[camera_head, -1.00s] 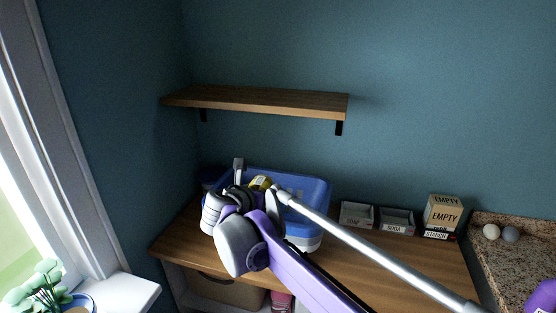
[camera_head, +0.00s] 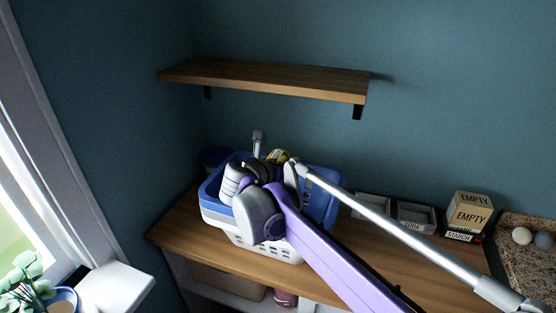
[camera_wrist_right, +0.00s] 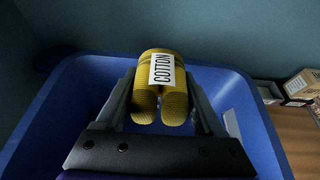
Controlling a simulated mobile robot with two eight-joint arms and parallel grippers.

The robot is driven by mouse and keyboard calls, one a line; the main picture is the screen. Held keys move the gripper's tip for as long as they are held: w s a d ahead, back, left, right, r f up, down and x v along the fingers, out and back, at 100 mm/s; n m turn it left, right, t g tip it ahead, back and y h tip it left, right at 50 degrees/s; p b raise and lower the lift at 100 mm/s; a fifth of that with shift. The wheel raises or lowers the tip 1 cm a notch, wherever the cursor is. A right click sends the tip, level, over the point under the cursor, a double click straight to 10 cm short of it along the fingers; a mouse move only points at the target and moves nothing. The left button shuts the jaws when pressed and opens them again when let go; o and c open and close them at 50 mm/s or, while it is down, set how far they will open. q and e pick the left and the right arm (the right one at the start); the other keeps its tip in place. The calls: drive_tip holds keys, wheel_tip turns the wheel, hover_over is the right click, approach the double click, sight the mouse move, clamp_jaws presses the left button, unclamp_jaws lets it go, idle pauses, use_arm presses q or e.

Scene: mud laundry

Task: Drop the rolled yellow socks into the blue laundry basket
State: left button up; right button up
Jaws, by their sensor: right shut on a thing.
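The rolled yellow socks (camera_wrist_right: 146,103) carry a white COTTON label and sit between the fingers of my right gripper (camera_wrist_right: 162,95), which is shut on them. In the head view a small part of the yellow socks (camera_head: 278,155) shows past my wrist. The blue laundry basket (camera_head: 324,196) stands on the wooden counter. In the right wrist view the blue basket's rim and walls (camera_wrist_right: 50,115) surround the socks and gripper, so they are over or within its opening. How deep the socks are is unclear. My left gripper is not in view.
A wooden shelf (camera_head: 265,78) hangs on the wall above the basket. Right of the basket on the counter (camera_head: 180,235) are small trays (camera_head: 415,217) and a box marked EMPTY (camera_head: 469,212). A potted plant (camera_head: 28,285) is at lower left.

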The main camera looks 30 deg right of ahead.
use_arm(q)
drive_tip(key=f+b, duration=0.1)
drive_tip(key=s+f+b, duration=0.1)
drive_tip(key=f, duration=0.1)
use_arm(e)
wheel_tip(320, 180, down, 4)
drive_tip(key=shift+f, duration=0.1)
drive_tip(key=o, duration=1.4)
drive_tip(key=shift+d, duration=0.1)
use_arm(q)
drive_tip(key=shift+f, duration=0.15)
use_arm(e)
drive_tip(key=v, duration=1.1)
